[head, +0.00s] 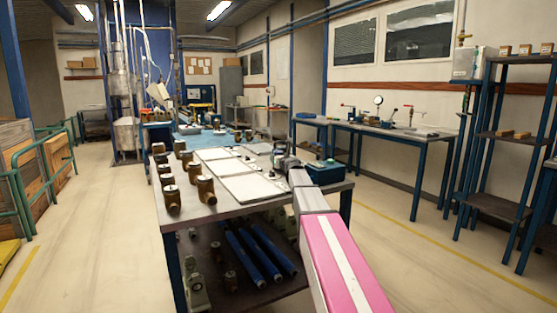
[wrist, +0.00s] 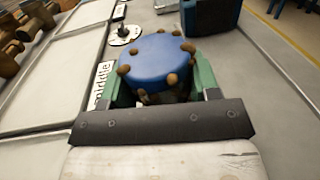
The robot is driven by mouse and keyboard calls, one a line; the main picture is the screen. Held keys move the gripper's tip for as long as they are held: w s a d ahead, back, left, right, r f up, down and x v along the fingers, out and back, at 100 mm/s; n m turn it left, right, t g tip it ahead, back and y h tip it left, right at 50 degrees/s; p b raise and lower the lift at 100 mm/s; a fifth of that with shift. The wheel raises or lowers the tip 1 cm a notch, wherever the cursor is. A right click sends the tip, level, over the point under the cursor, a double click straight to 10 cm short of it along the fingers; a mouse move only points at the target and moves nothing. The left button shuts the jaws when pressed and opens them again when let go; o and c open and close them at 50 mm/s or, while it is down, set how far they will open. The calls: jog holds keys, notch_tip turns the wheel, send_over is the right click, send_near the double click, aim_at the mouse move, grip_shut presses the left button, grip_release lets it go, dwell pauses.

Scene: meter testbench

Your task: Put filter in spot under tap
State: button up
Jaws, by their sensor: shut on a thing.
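In the wrist view, a round piece with a blue top and brown knobs around its rim, seemingly the filter (wrist: 155,55), sits between the green fingers of my gripper (wrist: 165,82). The gripper is shut on it. The piece is over the table's grey surface, beside a label reading "middle" (wrist: 102,82); I cannot tell whether it touches the table. In the head view my gripper (head: 281,152) is at the right side of the worktable (head: 240,202), small and partly hidden by my arm. I cannot make out for sure the tap or the spot under it.
White panels (head: 250,187) lie along the table's middle. Several brown meter bodies (head: 205,188) stand on its left. A dark blue-green box (head: 325,172) stands right of my gripper. Blue pipes (head: 258,250) lie on the lower shelf.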

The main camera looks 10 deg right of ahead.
jog(key=shift+f, duration=0.15)
jog(key=o, duration=0.8)
jog(key=shift+o, duration=1)
